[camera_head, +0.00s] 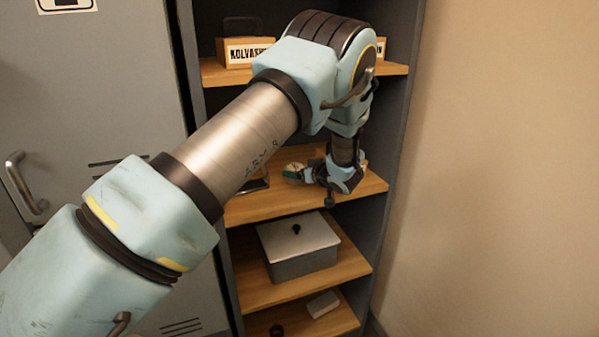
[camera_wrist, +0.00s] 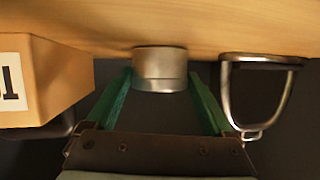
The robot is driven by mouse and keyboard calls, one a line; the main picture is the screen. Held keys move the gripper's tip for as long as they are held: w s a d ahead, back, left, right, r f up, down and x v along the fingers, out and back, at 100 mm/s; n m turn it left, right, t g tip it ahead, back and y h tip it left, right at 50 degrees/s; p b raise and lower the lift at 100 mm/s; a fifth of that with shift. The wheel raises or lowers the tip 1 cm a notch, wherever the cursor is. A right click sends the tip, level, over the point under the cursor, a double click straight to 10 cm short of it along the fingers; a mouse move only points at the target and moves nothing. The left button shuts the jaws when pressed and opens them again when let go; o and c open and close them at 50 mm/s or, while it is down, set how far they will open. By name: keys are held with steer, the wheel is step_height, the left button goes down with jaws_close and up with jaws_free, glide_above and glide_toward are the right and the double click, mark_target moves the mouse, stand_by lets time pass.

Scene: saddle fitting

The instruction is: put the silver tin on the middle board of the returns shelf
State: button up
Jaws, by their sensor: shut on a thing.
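The silver tin (camera_wrist: 160,66) is a short round metal can between the green fingers of my gripper (camera_wrist: 162,78) in the wrist view. The fingers are shut on its sides. The wrist view looks upside down, with the wooden board (camera_wrist: 200,18) along its top, close to the tin's end. I cannot tell whether the tin touches the board. In the head view my gripper (camera_head: 293,172) is just over a wooden board (camera_head: 290,203) of the grey shelf, between an upper and a lower board. The tin is not clear there.
In the wrist view a metal stirrup (camera_wrist: 283,100) is on one side of the tin and a labelled wooden box (camera_wrist: 55,80) on the other. A lidded grey box (camera_head: 300,262) stands on the board below. A labelled box (camera_head: 246,50) sits on the upper board.

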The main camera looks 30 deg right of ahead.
steer(key=shift+f, duration=0.1)
steer(key=o, duration=1.3)
steer(key=shift+r, duration=0.2)
steer(key=shift+s, duration=0.4)
steer(key=b+v, duration=0.3)
steer(key=v, duration=0.8)
steer(key=shift+s+r, duration=0.1)
steer(key=shift+r, duration=0.05)
